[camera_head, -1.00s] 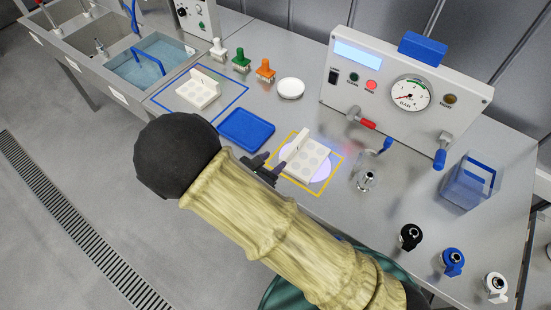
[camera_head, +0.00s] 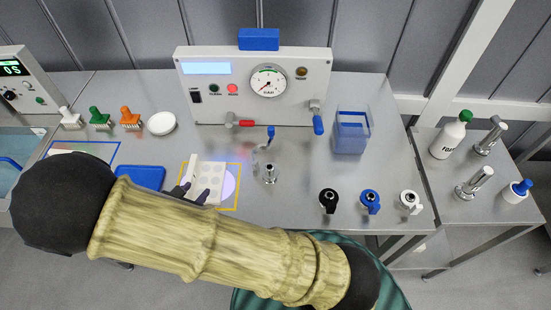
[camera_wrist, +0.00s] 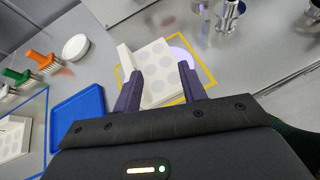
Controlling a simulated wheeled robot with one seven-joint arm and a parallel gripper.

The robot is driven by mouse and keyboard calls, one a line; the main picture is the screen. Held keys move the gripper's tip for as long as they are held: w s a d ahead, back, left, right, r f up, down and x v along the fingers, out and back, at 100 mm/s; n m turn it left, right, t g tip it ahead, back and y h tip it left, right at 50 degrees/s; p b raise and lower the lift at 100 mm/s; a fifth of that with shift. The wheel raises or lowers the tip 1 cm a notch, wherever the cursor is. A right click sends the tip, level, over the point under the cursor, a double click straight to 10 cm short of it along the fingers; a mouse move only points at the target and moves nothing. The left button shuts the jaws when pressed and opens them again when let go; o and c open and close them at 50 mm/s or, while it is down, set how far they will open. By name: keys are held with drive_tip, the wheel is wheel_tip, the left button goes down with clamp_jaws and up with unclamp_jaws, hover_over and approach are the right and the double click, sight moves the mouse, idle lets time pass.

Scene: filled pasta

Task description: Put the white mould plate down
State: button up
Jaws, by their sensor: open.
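The white mould plate (camera_head: 213,180) has round shallow hollows and a raised upright strip along one side. It lies inside the yellow outline on the steel bench, partly over a pale lit disc. In the wrist view the plate (camera_wrist: 157,58) shows between the two dark fingers of my gripper (camera_wrist: 158,74). The fingers are apart, one at each side of the plate's near part; I cannot tell whether they touch it. In the head view my gripper (camera_head: 194,191) is at the plate's near left, partly hidden by my arm.
A blue tray (camera_wrist: 77,118) lies left of the plate. A similar white plate (camera_wrist: 12,138) is inside a blue outline farther left. A white round dish (camera_head: 161,123) and brushes stand behind. A metal nozzle (camera_head: 270,174) stands right of the yellow outline, before the gauge panel (camera_head: 215,95).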

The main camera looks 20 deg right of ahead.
drive_tip(key=s+d+r+m+g+y, duration=0.1)
drive_tip(key=d+r+m, duration=0.3)
drive_tip(key=d+m, duration=0.4)
drive_tip(key=s+d+r+m+g+y, duration=0.2)
drive_tip(key=d+r+m+g+y, duration=0.1)
drive_tip(key=d+m, duration=0.5)
drive_tip(key=s+d+r+m+g+y, duration=0.1)
drive_tip(key=d+r+m, duration=0.4)
drive_tip(key=m, duration=0.7)
drive_tip(key=shift+s+d+g+y, duration=0.4)
drive_tip(key=shift+d+g+y, duration=0.4)
drive_tip(key=shift+d+g, duration=0.55)
drive_tip(key=shift+o, duration=0.4)
drive_tip(key=shift+c, duration=0.8)
drive_tip(key=shift+f, duration=0.1)
drive_tip(key=shift+c, duration=0.2)
